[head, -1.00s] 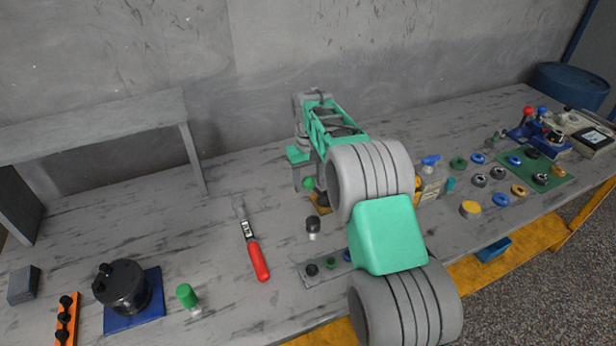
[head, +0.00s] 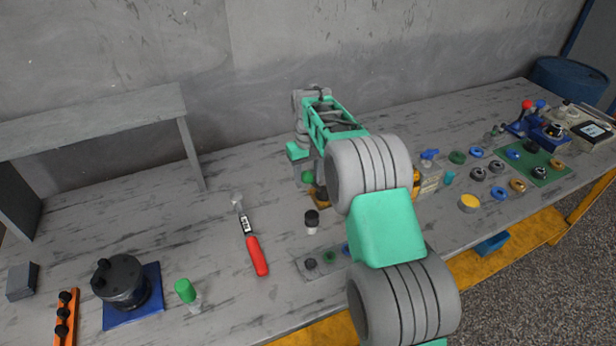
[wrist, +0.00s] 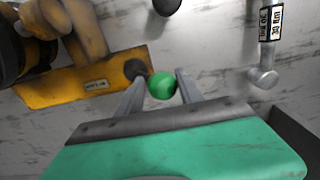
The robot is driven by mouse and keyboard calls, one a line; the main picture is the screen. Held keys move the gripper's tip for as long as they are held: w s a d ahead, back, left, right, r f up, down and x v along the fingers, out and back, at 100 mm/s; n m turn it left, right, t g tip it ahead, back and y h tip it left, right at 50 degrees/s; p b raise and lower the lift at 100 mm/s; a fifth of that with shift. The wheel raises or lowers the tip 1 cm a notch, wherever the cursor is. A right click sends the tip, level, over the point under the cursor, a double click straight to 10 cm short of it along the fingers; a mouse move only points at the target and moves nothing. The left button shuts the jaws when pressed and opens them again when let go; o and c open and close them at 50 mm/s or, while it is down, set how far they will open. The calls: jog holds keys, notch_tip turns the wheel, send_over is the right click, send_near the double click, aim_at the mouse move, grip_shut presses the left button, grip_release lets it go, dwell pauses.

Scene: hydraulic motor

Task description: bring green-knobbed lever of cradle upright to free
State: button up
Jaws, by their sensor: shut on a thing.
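The green knob (wrist: 162,86) of the lever sits between my gripper's two fingers (wrist: 160,92) in the wrist view, and the jaws are shut on it. The yellow cradle (wrist: 70,85) lies just left of the knob there, with a dark round part at its edge beside the left finger. In the head view the green knob (head: 307,177) shows beneath my gripper, and part of the yellow cradle (head: 318,197) shows beside it. My arm hides much of the cradle. The lever's shaft is hidden, so I cannot tell its tilt.
A red-handled tool (head: 255,252) lies left of the cradle, its metal end (wrist: 263,77) near my gripper in the wrist view. A black-capped bottle (head: 311,222) stands in front of the cradle. A dark motor (head: 122,280) sits at the left. Rings and small parts crowd the right.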

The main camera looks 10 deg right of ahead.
jog(key=shift+r, duration=0.15)
jog(key=shift+d+r+p, duration=0.15)
jog(key=shift+d+p, duration=0.15)
jog(key=shift+d, duration=0.05)
jog(key=shift+c, duration=0.3)
jog(key=shift+d, duration=0.15)
jog(key=shift+c, duration=0.3)
jog(key=shift+d, duration=0.1)
jog(key=shift+w+d+r+p, duration=0.1)
jog(key=shift+d+p, duration=0.1)
jog(key=shift+d, duration=0.15)
jog(key=shift+w+d+r+p, duration=0.1)
jog(key=shift+d+p, duration=0.05)
jog(key=shift+d, duration=0.2)
